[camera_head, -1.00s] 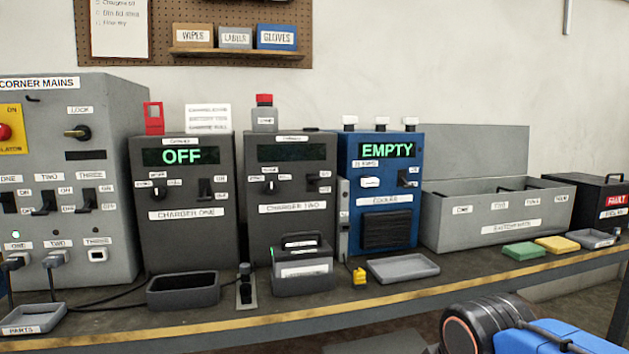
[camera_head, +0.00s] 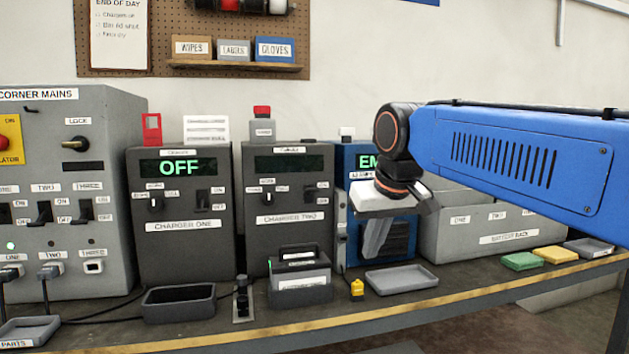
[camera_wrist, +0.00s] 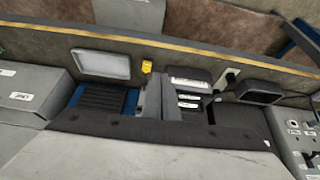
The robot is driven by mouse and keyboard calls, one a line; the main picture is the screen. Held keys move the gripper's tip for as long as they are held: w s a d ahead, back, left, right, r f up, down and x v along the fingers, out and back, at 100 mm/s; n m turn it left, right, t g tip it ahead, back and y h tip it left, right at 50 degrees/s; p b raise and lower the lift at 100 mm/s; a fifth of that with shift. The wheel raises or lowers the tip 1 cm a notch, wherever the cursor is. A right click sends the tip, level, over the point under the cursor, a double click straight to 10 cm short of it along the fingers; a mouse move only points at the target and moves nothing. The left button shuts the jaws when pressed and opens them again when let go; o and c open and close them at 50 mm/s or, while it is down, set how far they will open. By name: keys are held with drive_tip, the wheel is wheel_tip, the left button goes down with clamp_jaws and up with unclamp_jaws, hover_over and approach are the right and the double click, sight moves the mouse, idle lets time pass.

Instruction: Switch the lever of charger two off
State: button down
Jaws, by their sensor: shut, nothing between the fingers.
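Charger two (camera_head: 290,232) is a dark grey box in the middle of the bench, with a blank dark display (camera_head: 288,162). Its small dark lever (camera_head: 310,193) sits at the right of the panel beside ON and OFF labels; its position is too small to tell. My gripper (camera_head: 374,252) hangs to the right of charger two, in front of the blue cooler, fingers pointing down. It is shut and empty, apart from the lever. In the wrist view my shut fingers (camera_wrist: 152,100) show above the gripper body.
A battery (camera_head: 299,270) sits in a holder before charger two. Charger one (camera_head: 182,250), reading OFF, stands left. The cooler (camera_head: 345,160) is partly hidden by my arm. A grey tray (camera_head: 400,279) and yellow plug (camera_head: 357,288) lie in front. The air before charger two's panel is clear.

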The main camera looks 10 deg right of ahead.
sight(313, 189)
drive_tip(key=w+a+r, duration=0.2)
drive_tip(key=w+r, duration=0.7)
drive_tip(key=r, duration=0.1)
drive_tip(key=w+a+r, duration=0.3)
drive_tip(key=w+r, duration=0.5)
drive_tip(key=r, duration=0.3)
drive_tip(key=shift+w+a+r+t, duration=0.15)
drive_tip(key=shift+w+a+t, duration=0.05)
drive_tip(key=shift+w+t, duration=0.2)
drive_tip(key=x, duration=1.4)
drive_tip(key=shift+s+f+t, duration=0.35)
drive_tip(key=shift+f+t, duration=0.1)
drive_tip(key=shift+t, duration=0.25)
drive_tip(key=f+t, duration=0.2)
drive_tip(key=s+f+t, duration=0.1)
drive_tip(key=f+t, duration=0.1)
drive_tip(key=shift+s+f+t, duration=0.15)
drive_tip(key=shift+f+t, duration=0.2)
drive_tip(key=shift+t, duration=0.05)
drive_tip(key=shift+r, duration=0.15)
